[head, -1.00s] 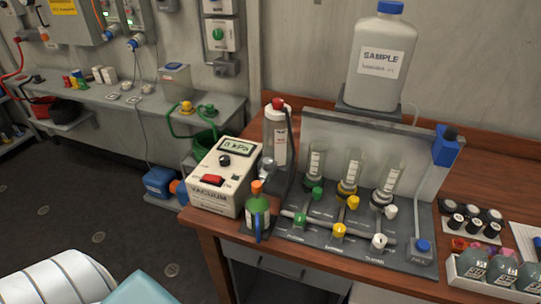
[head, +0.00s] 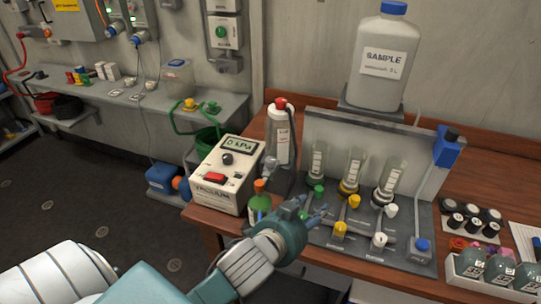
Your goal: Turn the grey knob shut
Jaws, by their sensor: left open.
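The manifold (head: 408,255) is a dark grey plate with three clear filter funnels and green, yellow and white knobs. No knob looks plainly grey; the palest are a front white or light grey knob (head: 379,241) and a rear one (head: 391,209), both at the right-hand funnel. Their exact setting is too small to tell. My left gripper (head: 314,207) is open and empty over the manifold's left end, by the rear green knob (head: 318,191). It hides the front green knob and is left of the pale knobs. My right gripper is out of view.
A crate of bottles (head: 480,287) and dark-capped vials (head: 472,226) are at right.

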